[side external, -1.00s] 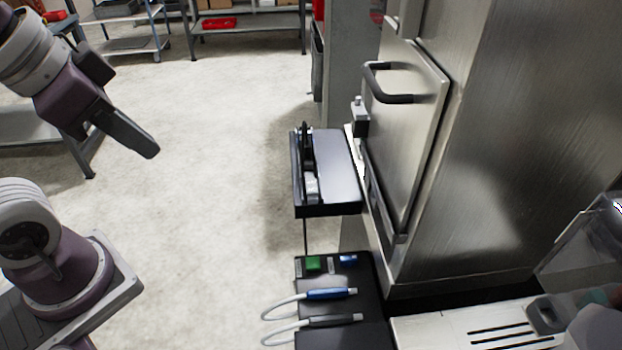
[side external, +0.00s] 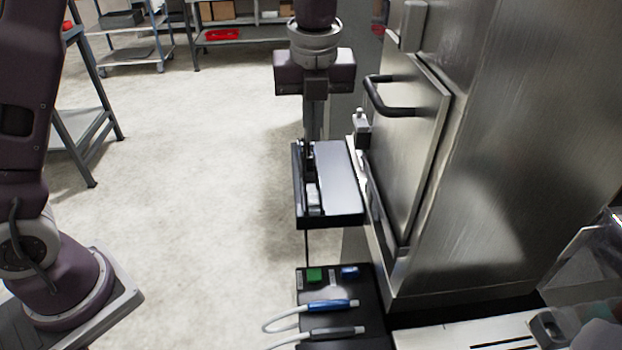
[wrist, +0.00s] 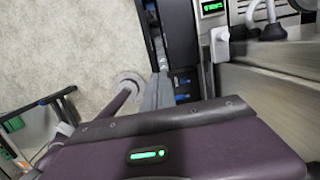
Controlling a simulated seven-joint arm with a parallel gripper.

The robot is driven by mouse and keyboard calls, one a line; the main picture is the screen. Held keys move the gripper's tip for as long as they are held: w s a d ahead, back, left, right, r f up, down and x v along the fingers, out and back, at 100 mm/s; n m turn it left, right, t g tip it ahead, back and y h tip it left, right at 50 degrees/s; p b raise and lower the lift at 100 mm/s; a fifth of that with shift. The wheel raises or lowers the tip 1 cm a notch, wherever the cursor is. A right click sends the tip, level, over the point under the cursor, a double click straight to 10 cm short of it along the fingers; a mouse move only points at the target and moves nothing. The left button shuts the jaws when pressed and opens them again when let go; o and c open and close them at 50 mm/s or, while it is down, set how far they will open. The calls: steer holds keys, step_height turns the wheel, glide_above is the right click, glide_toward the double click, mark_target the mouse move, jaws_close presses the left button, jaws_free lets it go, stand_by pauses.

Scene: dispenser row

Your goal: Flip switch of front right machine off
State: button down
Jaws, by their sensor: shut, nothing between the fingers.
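A tall steel machine (side external: 480,130) with a handled door fills the right side of the external view. A small grey lever-like fitting (side external: 361,127) stands at the door's left edge; I cannot tell whether it is the switch. My gripper (side external: 308,140) points down at the far end of a black tray-like ledge (side external: 342,180) left of the machine. Its fingers are together and empty. I cannot tell whether the tips touch the ledge. In the wrist view the fingers (wrist: 160,72) reach toward dark parts, which partly hide the tips' surroundings.
A lower black panel (side external: 345,290) carries a green block (side external: 315,273), a blue block (side external: 349,271) and a blue cabled handle (side external: 325,306). The floor (side external: 190,200) left of the ledge is clear.

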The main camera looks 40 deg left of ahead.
mark_target(310, 191)
steer(key=f, duration=0.4)
steer(key=w+a+f, duration=0.1)
steer(key=f, duration=0.8)
steer(key=shift+w+a+f, duration=0.3)
steer(key=shift+f, duration=0.1)
steer(key=shift+f, duration=0.25)
steer(key=shift+s+d+r, duration=0.25)
steer(key=shift+s+d, duration=0.25)
steer(key=shift+s, duration=0.05)
step_height(310, 191, up, 14)
steer(key=w+a, duration=0.1)
steer(key=shift+w+a, duration=0.25)
steer(key=shift+w, duration=0.05)
